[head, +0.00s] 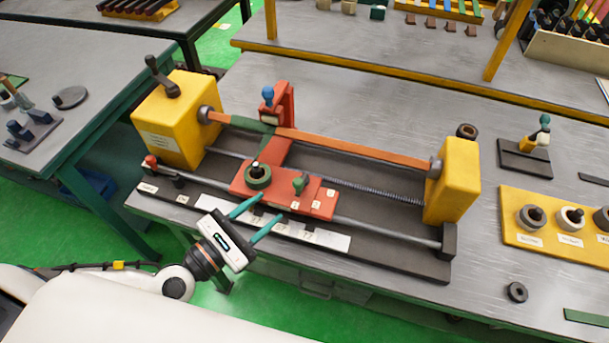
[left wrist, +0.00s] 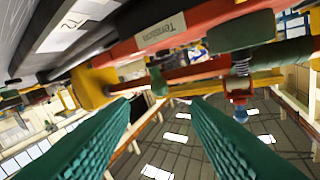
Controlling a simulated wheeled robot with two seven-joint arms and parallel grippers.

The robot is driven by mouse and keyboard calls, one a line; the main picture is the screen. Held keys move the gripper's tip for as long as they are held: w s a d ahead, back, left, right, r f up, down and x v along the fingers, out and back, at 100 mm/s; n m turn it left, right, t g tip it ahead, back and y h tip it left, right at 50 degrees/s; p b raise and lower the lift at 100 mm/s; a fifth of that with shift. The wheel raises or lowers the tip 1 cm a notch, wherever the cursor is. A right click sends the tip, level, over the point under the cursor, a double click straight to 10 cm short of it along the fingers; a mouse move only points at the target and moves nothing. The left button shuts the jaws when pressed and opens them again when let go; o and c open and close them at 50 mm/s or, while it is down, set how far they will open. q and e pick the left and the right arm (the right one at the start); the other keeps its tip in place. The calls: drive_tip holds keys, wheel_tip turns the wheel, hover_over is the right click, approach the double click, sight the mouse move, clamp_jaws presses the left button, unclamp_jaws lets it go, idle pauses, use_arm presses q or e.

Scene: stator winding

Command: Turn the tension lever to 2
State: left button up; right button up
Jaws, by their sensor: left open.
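The tension lever (head: 300,183) is a small upright green-knobbed lever on the right part of the red carriage (head: 276,192) of the winding machine. Small white number labels sit beside it, too small to read surely. My left gripper (head: 270,207) is open and empty, its two teal fingers reaching the carriage's front edge, short of the lever. In the left wrist view, the two fingers (left wrist: 162,103) stand apart; a green knob (left wrist: 156,82), probably the lever's, shows beyond the gap. A label reading "Tension" (left wrist: 161,31) is on the red carriage. My right gripper is not in view.
A dark green round spool (head: 258,177) stands on the carriage left of the lever. Yellow end blocks (head: 178,118) and (head: 453,180) flank the machine, with an orange bar (head: 350,147) behind. A white numbered scale strip (head: 310,235) runs along the front.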

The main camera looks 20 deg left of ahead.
sight(294, 186)
use_arm(q)
drive_tip(key=p+x, duration=0.4)
drive_tip(key=x, duration=0.7)
drive_tip(key=shift+w+d, duration=0.2)
drive_tip(key=shift+w, duration=0.2)
